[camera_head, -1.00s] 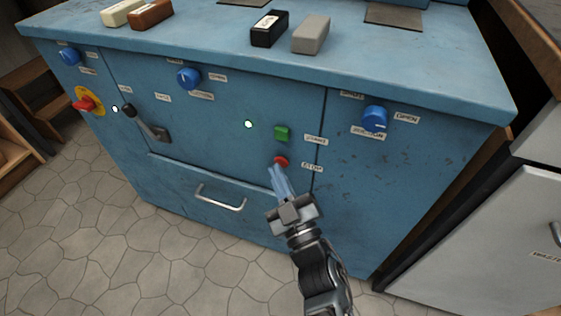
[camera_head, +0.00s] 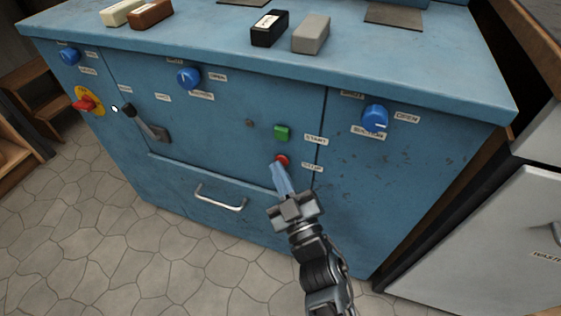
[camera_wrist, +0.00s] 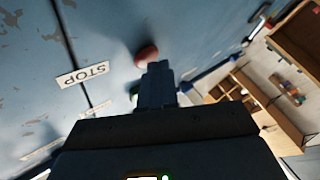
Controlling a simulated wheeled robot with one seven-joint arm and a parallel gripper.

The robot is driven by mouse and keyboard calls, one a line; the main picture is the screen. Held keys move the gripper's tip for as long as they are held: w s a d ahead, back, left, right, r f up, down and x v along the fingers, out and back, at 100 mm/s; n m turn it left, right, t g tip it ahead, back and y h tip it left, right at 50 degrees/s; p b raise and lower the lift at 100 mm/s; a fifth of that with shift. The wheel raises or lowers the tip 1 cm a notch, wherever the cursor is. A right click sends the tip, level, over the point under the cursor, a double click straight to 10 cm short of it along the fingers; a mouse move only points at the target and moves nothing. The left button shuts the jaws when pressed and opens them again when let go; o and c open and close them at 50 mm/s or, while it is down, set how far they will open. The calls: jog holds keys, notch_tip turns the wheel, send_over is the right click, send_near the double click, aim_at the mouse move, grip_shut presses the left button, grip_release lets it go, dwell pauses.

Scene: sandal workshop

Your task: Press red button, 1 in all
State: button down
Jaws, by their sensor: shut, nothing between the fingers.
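The red button (camera_head: 282,160) sits on the front of the blue cabinet, beside the label STOP and below the green START button (camera_head: 282,132). My gripper (camera_head: 277,168) is shut and empty, its fingertips at the lower left edge of the red button. In the wrist view the red button (camera_wrist: 147,55) shows just past the fingertips (camera_wrist: 158,68); they look at or very near it, and whether they touch is hard to tell. The green button (camera_wrist: 134,90) is partly hidden behind the fingers there.
The blue cabinet (camera_head: 230,120) also bears a red knob on yellow (camera_head: 86,104), a lever (camera_head: 147,124), blue dials (camera_head: 375,117) and a drawer handle (camera_head: 220,199). A small lamp (camera_head: 249,123) left of the green button is dark. Blocks lie on top.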

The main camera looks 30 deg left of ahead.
jog(key=shift+s, duration=0.15)
jog(key=shift+s+d, duration=0.25)
jog(key=shift+s, duration=0.45)
jog(key=shift+s+d+p, duration=0.15)
jog(key=shift+s+d, duration=0.05)
jog(key=shift+s, duration=0.6)
jog(key=shift+s+d+p, duration=0.15)
jog(key=shift+s, duration=0.65)
jog(key=shift+s+d+p, duration=0.15)
jog(key=shift+s+d, duration=0.05)
jog(key=shift+s, duration=0.6)
